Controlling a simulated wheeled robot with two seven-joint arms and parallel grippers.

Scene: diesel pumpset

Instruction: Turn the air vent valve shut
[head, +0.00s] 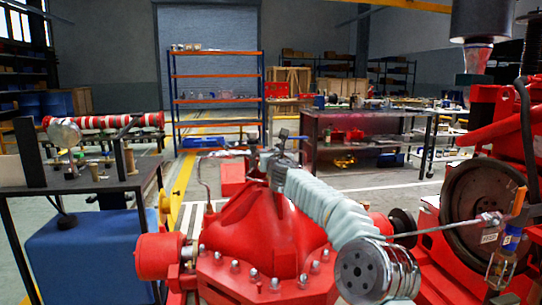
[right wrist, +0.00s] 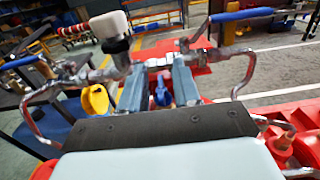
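On top of the red pump casing (head: 262,222) stands small metal pipework (head: 282,150) with a blue handle; my right arm partly hides it. In the right wrist view, a blue lever (right wrist: 240,14) shows at the upper right and another blue lever (right wrist: 19,62) at the left, both on metal pipes. A white-capped fitting (right wrist: 110,27) stands between them. I cannot tell for sure which is the air vent valve. My right gripper (right wrist: 158,68) has its two grey fingers apart, at the pipe fitting. A small blue part (right wrist: 162,95) shows between them; contact is unclear. My left gripper is out of view.
A large flywheel (head: 478,205) and red engine parts are at the right. An orange and blue shelf (head: 215,98) and a workbench (head: 365,120) stand behind, with open floor between.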

